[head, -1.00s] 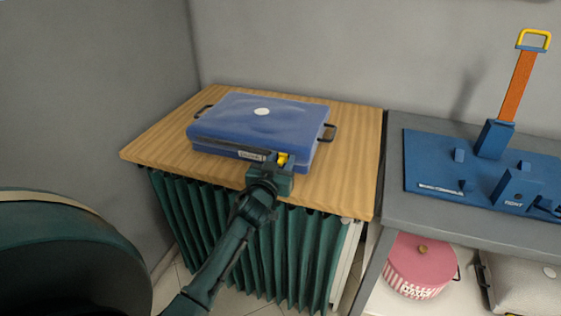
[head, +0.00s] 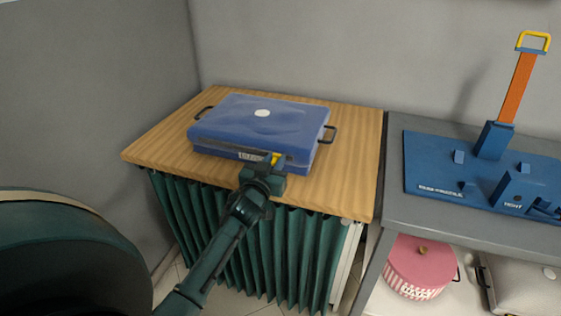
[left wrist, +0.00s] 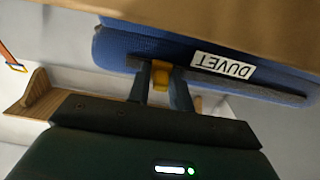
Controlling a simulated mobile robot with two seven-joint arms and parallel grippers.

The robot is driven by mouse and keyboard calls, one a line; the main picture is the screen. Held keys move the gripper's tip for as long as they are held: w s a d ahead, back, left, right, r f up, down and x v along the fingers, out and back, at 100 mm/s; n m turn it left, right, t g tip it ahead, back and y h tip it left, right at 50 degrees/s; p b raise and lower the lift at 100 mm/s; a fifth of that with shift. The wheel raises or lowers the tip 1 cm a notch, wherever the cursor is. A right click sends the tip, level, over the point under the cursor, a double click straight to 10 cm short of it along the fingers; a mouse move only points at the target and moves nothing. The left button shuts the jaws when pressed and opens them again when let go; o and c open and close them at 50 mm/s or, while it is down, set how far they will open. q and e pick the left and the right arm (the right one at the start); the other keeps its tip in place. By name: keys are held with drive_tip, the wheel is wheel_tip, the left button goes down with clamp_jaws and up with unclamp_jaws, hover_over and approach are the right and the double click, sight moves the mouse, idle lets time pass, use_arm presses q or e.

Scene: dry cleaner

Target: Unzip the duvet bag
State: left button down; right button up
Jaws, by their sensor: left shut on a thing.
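The blue duvet bag (head: 258,124) lies flat on the wooden tabletop, with a black handle at each side and a white spot on top. A dark zip line (left wrist: 279,91) runs along its front side by the white DUVET label (left wrist: 222,66), which appears upside down in the left wrist view. The yellow zip pull (left wrist: 161,77) is on the front side, right of the label in the head view. My left gripper (head: 270,168) is at the bag's front edge, shut on the pull, and partly hides it. My right gripper is not in view.
The wooden table (head: 338,185) has bare wood around the bag and a green pleated curtain (head: 285,250) below. A grey bench at right carries a blue board (head: 425,165) with an orange strap. A pink round box (head: 420,262) sits on the shelf below.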

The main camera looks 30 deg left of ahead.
sight(204, 139)
use_arm(q)
drive_tip(key=a, duration=0.2)
drive_tip(key=s+a+p, duration=0.1)
drive_tip(key=a, duration=0.4)
drive_tip(key=shift+s+a+r+p, duration=0.15)
drive_tip(key=shift+s+a+p, duration=0.05)
drive_tip(key=shift+s+p, duration=0.2)
drive_tip(key=s+a, duration=0.1)
drive_tip(key=a, duration=0.3)
drive_tip(key=s+a, duration=0.1)
drive_tip(key=a, duration=0.4)
drive_tip(key=s+a, duration=0.1)
drive_tip(key=a, duration=0.4)
drive_tip(key=shift+s+f, duration=0.2)
drive_tip(key=shift+s+a+b, duration=0.2)
drive_tip(key=shift+a+b, duration=0.1)
drive_tip(key=shift+a, duration=0.5)
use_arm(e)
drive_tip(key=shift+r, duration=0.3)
use_arm(q)
drive_tip(key=c, duration=1.4)
unclamp_jaws()
drive_tip(key=shift+s, duration=0.1)
